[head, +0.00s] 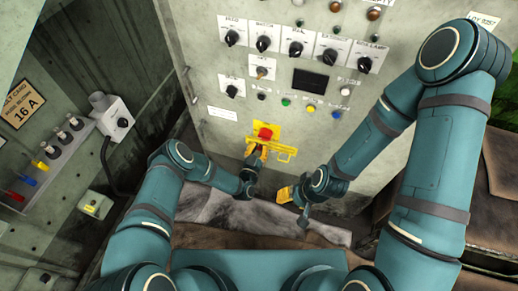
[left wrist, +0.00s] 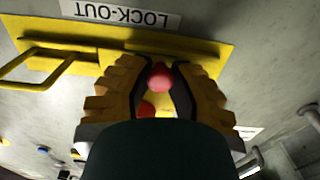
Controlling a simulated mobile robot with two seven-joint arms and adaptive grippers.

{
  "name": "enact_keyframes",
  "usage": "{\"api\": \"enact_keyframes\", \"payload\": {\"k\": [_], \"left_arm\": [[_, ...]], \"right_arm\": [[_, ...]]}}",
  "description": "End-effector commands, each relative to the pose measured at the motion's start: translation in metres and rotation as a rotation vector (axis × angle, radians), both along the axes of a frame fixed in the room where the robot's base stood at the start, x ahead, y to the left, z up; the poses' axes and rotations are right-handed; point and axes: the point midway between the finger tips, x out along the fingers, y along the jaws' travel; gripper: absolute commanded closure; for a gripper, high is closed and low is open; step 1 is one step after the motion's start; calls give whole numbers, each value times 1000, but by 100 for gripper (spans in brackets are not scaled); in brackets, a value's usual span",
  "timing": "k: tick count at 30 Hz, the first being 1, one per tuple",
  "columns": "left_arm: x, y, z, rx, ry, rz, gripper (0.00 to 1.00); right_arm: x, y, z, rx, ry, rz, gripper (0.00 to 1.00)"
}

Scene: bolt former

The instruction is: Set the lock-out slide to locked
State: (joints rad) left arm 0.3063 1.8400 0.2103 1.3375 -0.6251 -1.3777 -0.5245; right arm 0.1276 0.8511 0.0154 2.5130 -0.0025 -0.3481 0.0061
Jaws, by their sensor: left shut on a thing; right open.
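The lock-out slide is a yellow assembly (head: 283,152) on the lower front of the grey panel. Its yellow plate (left wrist: 205,48) fills the top of the left wrist view, beside an upside-down LOCK-OUT label (left wrist: 120,14). My left gripper (head: 256,152) is at the left end of the slide; its ridged fingers (left wrist: 160,82) are shut on a small red knob (left wrist: 160,76). The fingers hide part of the slide. A red button (head: 265,133) sits just above on a yellow backing. My right gripper (head: 286,196) is open and empty, below and right of the slide.
Rotary knobs (head: 296,48), a dark display (head: 310,82) and coloured buttons (head: 286,101) are above on the panel. A grey switch box (head: 117,121) is on the left wall. Crumpled grey cloth (head: 225,208) lies below. A yellow loop (left wrist: 35,68) is left of my left fingers.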

Motion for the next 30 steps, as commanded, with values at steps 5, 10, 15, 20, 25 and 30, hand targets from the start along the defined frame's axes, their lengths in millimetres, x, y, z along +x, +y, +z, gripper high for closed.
{"api": "enact_keyframes", "payload": {"k": [5,10,15,20,25,30], "left_arm": [[-1,-2,0,-2,2,-5,100],[-2,-4,0,-2,3,-8,100],[-2,-4,0,-3,3,-8,47],[-1,-2,0,-2,2,-5,47],[-3,-1,0,-2,2,-4,47],[-22,6,-1,-1,4,-4,47]], "right_arm": [[0,0,-1,0,1,0,53],[0,0,0,1,0,1,53],[0,0,0,0,1,1,53],[0,0,-1,0,1,1,53],[0,0,0,0,1,1,53],[0,0,0,0,1,1,53]]}}
